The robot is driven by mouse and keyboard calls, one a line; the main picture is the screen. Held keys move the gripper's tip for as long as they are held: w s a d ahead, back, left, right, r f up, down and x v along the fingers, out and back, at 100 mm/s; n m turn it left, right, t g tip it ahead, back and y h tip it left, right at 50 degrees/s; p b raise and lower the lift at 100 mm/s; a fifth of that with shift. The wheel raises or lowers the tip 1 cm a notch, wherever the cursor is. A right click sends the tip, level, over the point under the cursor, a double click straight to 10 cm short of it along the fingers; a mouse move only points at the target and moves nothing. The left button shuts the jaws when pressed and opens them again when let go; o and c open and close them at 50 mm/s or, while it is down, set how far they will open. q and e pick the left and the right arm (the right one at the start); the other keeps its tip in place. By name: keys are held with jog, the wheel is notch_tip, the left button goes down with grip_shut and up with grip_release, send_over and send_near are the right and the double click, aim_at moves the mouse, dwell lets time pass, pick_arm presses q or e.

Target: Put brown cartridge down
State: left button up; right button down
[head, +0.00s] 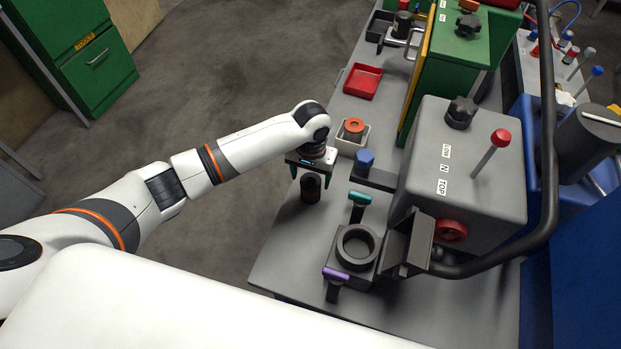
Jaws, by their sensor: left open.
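The brown cartridge (310,190) is a short dark brown cylinder. It appears to stand upright on the grey bench top (279,262), near its left edge. My left gripper (309,178) is above it, pointing down, with its teal-tipped fingers apart on either side of the cartridge's upper end. Whether the fingers touch it cannot be told. My right gripper does not show.
A grey holder with an orange-topped part (353,128) and a blue knob (364,160) stand behind and right. A grey machine box (470,160) blocks the right. A red tray (362,81) lies farther back.

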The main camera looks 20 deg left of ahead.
aim_at(311, 182)
pick_arm(q)
notch_tip(311, 182, up, 10)
dwell(0.3)
dwell(0.5)
